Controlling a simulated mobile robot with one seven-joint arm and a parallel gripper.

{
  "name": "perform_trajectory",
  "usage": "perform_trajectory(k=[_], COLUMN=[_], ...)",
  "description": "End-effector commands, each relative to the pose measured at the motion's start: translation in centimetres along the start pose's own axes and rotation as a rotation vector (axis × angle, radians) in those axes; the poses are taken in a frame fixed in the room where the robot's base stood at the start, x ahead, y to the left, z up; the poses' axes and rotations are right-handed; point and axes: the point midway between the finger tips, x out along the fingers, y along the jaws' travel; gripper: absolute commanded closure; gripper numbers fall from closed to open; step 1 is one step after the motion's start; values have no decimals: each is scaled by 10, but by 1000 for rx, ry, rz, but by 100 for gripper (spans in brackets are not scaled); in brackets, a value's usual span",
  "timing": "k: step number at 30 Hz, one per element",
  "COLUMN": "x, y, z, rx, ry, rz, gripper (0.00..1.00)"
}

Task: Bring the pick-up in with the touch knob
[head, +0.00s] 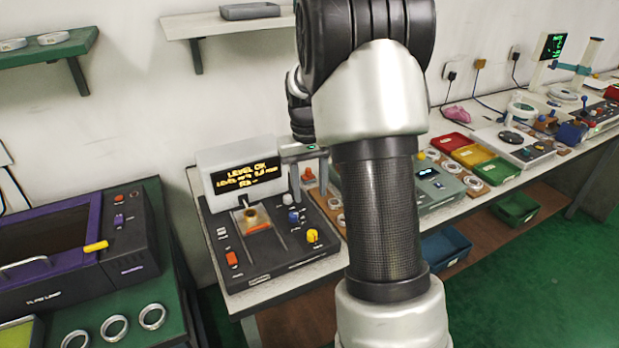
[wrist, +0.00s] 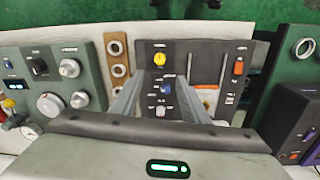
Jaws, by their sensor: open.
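A black bench instrument (head: 270,262) stands on the white bench, with a lit display (head: 245,175) whose top line reads LEVEL OK. Its panel carries a blue knob (head: 293,217), a white knob (head: 288,198) and a yellow knob (head: 312,236); I cannot read which is labelled touch. A tan and orange part (head: 257,218), possibly at the pick-up, sits between slots below the display. My gripper (wrist: 169,80) is open and empty above the panel. In the wrist view the blue knob (wrist: 165,88) shows between the fingers, the white knob (wrist: 160,112) nearer and the yellow knob (wrist: 159,57) beyond.
A purple-trimmed machine (head: 75,250) is at left. My arm hides part of the bench.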

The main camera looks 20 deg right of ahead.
Motion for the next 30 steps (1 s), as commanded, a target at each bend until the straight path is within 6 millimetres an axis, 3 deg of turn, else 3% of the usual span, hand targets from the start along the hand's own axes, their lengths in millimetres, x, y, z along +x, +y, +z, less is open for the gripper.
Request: perform_trajectory(k=[6, 23, 26, 30], x=[-24, -28, -43, -96], y=[0, 0, -4, -22], z=[0, 0, 6, 32], rx=[0, 0, -4, -19], ry=[0, 1, 19, 86], rz=[0, 0, -1, -8], gripper=[59, 59, 59, 59])
